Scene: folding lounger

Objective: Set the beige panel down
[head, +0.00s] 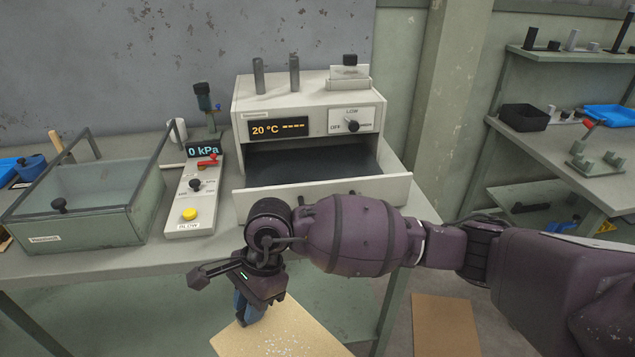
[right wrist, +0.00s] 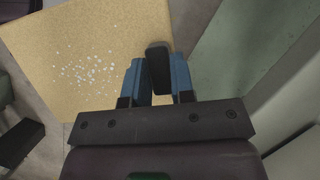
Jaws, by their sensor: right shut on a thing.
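The beige panel (head: 290,340) is at the bottom of the head view, in front of the workbench's front edge, and partly cut off by the frame. White specks lie on its surface. In the right wrist view the panel (right wrist: 90,40) fills the upper left. My right gripper (head: 245,307) has blue fingers and is at the panel's edge. In the right wrist view the gripper (right wrist: 158,85) is shut on a dark handle (right wrist: 158,62) at that edge. What lies under the panel is hidden. My left gripper is not in view.
A heater box (head: 310,105) with an open drawer (head: 325,193) stands on the workbench (head: 100,270). Left of it are a control box (head: 190,200) with a yellow button and a clear-lidded chamber (head: 90,205). A brown board (head: 447,325) lies on the floor. Shelves (head: 550,160) stand right.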

